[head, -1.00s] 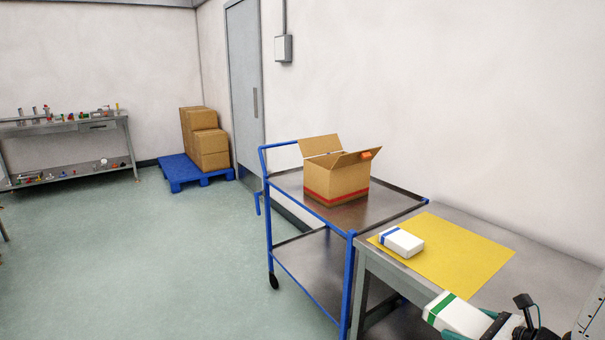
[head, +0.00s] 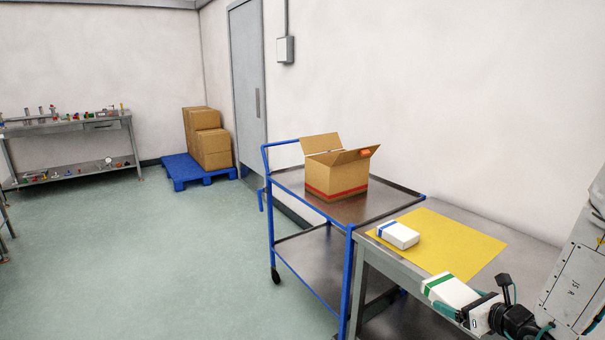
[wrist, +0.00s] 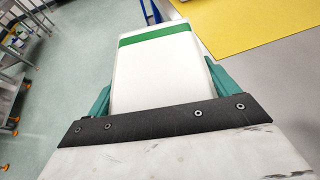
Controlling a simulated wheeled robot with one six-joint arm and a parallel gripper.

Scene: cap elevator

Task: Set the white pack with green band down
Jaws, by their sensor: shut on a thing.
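The white pack with green band (head: 452,291) is in my gripper (head: 462,300), at the lower right of the head view. In the wrist view the pack (wrist: 160,75) fills the middle, its green band across the far end. The teal fingers of my gripper (wrist: 158,88) are shut on its two sides. The pack appears held near the front edge of the steel table (head: 376,264), short of the yellow mat (head: 455,250). Its exact height above the table is hard to tell.
A white pack with a blue band (head: 398,235) lies on the mat's left part. The rest of the mat is clear. A blue-framed cart (head: 380,203) with an open cardboard box (head: 335,176) stands against the table's far end.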

